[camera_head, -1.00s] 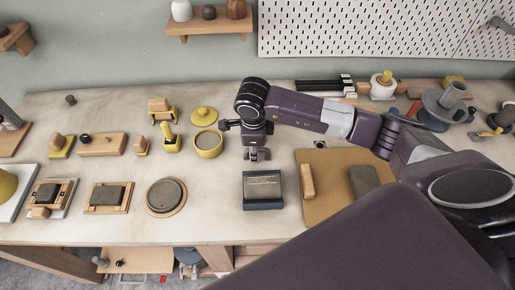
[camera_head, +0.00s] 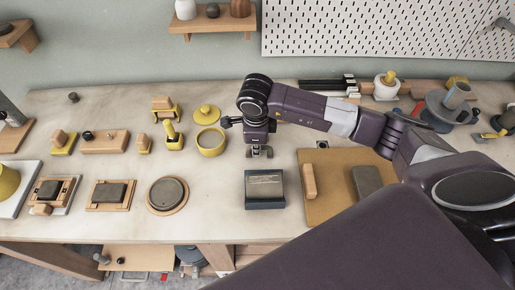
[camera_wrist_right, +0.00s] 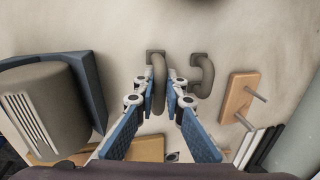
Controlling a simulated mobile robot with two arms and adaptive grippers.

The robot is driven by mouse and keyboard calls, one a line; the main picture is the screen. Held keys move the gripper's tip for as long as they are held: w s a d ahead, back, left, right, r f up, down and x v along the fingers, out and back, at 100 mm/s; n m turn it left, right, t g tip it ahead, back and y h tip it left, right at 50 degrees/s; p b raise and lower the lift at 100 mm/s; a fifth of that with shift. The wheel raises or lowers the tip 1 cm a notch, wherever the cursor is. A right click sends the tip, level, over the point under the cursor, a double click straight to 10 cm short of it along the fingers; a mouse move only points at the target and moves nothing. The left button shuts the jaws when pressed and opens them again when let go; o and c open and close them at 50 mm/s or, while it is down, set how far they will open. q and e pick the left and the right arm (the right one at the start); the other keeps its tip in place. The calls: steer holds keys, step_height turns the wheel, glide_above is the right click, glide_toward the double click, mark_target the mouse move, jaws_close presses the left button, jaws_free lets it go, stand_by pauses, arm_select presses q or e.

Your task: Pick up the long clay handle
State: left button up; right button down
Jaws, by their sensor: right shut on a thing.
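The long clay handle (camera_wrist_right: 158,82) is a grey-brown curved bar between the blue fingers of my right gripper (camera_wrist_right: 163,97) in the right wrist view. The gripper is shut on it. A shorter curved clay handle (camera_wrist_right: 203,75) lies just to its right, apart from the fingers. In the head view my right gripper (camera_head: 259,152) points down at the table behind the dark tray; the handles are too small or hidden to make out there. My left gripper is not in view.
The dark tray (camera_head: 265,204) with a grey block stands in front of the gripper. A yellow pot (camera_head: 210,142) is close to its left and a wooden board (camera_head: 325,210) to its right. In the wrist view a wooden block with pegs (camera_wrist_right: 238,98) lies to the right.

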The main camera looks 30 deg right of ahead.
step_height(320, 180, up, 19)
steer(key=b, duration=0.4)
steer(key=shift+r, duration=0.2)
steer(key=c, duration=2.5)
jaws_free()
jaws_close()
